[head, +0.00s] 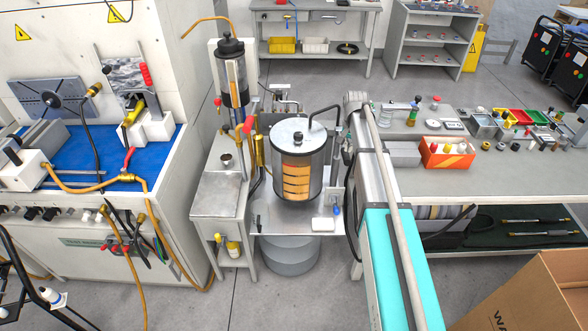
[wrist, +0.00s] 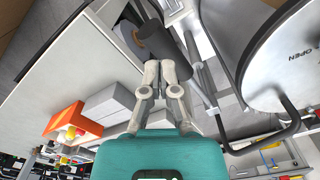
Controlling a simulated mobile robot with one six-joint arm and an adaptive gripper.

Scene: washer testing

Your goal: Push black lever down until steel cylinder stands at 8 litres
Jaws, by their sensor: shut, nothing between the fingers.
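The steel cylinder (head: 312,165) stands upright left of my arm in the head view, with an orange banded panel on its front. Its level markings are too small to read. Its pale lid, lettered "OPEN", also shows in the wrist view (wrist: 285,65). A black bent bar (head: 322,110) runs from the lid to the right; it shows beside the lid in the wrist view (wrist: 287,128). I cannot tell whether this is the black lever. My gripper (wrist: 161,72) is shut and empty, with a dark grey cylindrical part (wrist: 173,38) beyond its fingertips. Contact is unclear.
A workbench (head: 480,180) with an orange box (head: 436,158) and small parts stands right of my arm. A transparent column with a black top (head: 232,75) stands left of the cylinder, by a small metal table (head: 218,195). Grey floor lies in front.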

